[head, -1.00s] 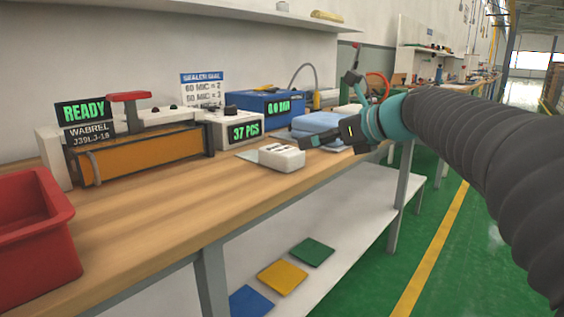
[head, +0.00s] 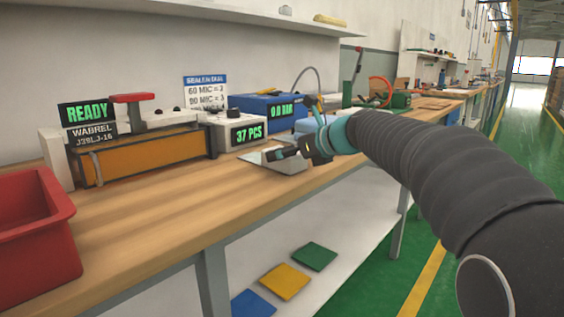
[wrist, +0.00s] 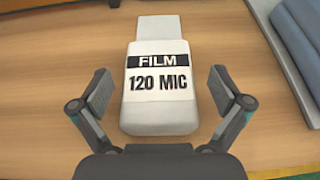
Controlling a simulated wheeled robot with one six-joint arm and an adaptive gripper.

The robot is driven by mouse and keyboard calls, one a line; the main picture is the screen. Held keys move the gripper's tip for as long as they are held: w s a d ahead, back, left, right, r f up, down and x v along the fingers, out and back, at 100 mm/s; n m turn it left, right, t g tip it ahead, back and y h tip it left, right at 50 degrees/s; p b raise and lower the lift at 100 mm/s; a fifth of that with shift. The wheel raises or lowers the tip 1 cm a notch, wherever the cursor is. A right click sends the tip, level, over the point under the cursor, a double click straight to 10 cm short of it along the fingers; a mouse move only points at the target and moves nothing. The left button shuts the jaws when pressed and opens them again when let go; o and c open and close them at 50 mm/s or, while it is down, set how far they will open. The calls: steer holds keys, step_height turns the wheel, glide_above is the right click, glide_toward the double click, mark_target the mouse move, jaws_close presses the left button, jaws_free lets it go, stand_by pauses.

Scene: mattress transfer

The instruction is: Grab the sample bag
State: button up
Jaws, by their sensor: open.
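The sample bag (wrist: 160,112) is a white packet with a flat paler flap at its far end and a black-and-white label reading "FILM 120 MIC". It lies on the wooden bench, centred in the wrist view. My gripper (wrist: 159,92) is open, one finger on each side of the bag, with a gap of bench visible on both sides. In the head view my gripper (head: 284,153) is over the bag (head: 282,167) and hides part of it. I cannot tell how high the fingertips are above the bench.
Blue folded material (wrist: 297,40) lies to the right beyond the bag. Behind it stand a counter reading "37 PCS" (head: 238,133), a blue box (head: 265,106) and an orange sealer (head: 150,153). A red bin (head: 35,235) is at left. The bench front between is clear.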

steer(key=shift+w+a+f, duration=0.25)
steer(key=shift+w+a, duration=0.1)
steer(key=shift+a, duration=0.2)
steer(key=shift+c, duration=0.3)
steer(key=c, duration=1.2)
